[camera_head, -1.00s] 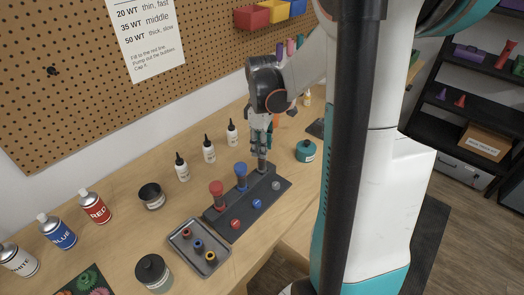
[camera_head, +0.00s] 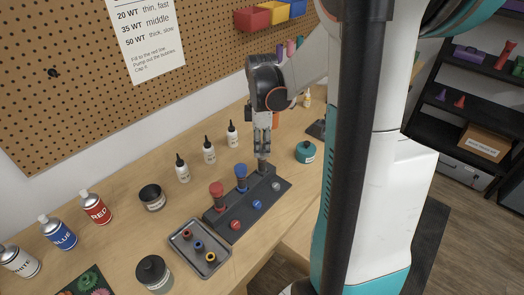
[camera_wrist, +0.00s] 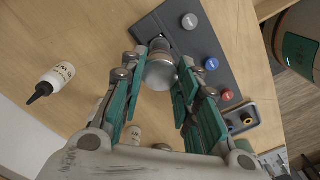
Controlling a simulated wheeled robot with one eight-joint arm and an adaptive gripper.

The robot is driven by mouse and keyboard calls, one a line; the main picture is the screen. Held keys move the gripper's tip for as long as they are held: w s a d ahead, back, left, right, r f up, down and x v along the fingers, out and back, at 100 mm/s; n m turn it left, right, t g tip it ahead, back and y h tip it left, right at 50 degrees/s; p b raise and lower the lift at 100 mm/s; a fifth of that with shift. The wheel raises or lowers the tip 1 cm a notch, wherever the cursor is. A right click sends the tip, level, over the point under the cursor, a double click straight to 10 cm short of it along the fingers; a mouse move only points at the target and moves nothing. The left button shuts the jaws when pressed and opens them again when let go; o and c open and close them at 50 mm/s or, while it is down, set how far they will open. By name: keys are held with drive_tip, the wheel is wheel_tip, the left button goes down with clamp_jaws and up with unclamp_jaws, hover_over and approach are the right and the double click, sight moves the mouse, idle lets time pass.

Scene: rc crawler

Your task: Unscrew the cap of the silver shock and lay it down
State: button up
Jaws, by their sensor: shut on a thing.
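The silver shock (camera_head: 262,167) stands upright at the far right end of the dark stand (camera_head: 226,225). My gripper (camera_head: 262,154) points down over it, its fingers at the shock's top. In the wrist view my gripper (camera_wrist: 160,72) has its teal-padded fingers on either side of the round silver cap (camera_wrist: 161,73), shut on it. The cap appears to be still on or right at the shock's top; I cannot tell how loose it is. The thread is hidden.
The red shock (camera_head: 216,192) and blue shock (camera_head: 241,174) stand in the same stand. A grey tray (camera_head: 214,268) with small rings lies at front left. Dropper bottles (camera_head: 209,150) stand behind, a teal jar (camera_head: 305,152) to the right. Bare wood lies left of the stand.

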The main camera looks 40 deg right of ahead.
sight(262, 148)
drive_tip(key=shift+r+p, duration=1.2)
drive_tip(key=shift+r, duration=0.6)
